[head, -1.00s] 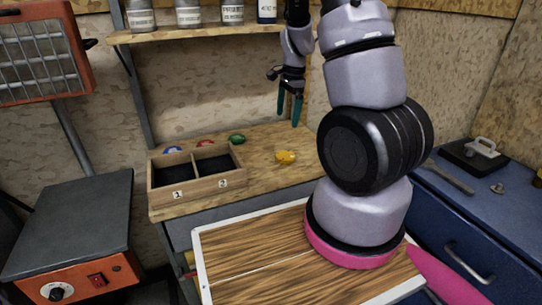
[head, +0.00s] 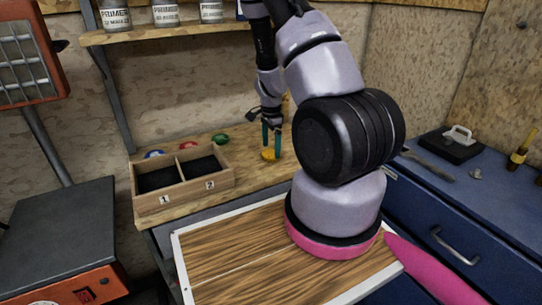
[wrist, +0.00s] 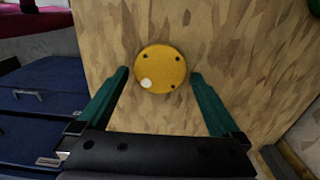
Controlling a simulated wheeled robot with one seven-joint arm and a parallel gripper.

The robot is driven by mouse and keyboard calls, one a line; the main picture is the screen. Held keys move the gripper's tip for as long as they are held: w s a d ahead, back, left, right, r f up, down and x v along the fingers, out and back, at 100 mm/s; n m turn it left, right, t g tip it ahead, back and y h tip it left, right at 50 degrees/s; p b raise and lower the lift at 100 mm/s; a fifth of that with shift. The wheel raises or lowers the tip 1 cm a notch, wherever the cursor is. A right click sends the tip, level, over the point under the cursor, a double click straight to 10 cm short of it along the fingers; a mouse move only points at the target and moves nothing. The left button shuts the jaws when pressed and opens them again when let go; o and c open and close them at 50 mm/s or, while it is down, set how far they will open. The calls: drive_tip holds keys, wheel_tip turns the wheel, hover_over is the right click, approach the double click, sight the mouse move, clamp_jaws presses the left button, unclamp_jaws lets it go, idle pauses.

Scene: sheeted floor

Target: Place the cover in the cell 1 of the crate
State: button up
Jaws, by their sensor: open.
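The cover appears to be the round yellow disc (head: 267,155) on the wooden bench, right of the crate. In the wrist view the yellow disc (wrist: 161,69) shows several small dark holes and one pale spot. My gripper (head: 271,141) points down at the disc, with its green fingers open. In the wrist view my gripper (wrist: 158,75) has one finger on either side of the disc, with gaps between. The wooden crate (head: 185,196) has two dark, empty-looking cells, cell 1 (head: 158,179) on the left and cell 2 (head: 203,164) on the right.
Blue (head: 154,154), red (head: 187,146) and green (head: 220,140) round pieces lie behind the crate. A shelf (head: 165,32) with cans hangs above the bench. A blue cabinet (head: 450,215) stands at the right, with tools on top.

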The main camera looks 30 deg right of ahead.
drive_tip(key=shift+f, duration=0.95)
drive_tip(key=shift+r, duration=0.1)
drive_tip(key=c, duration=1.5)
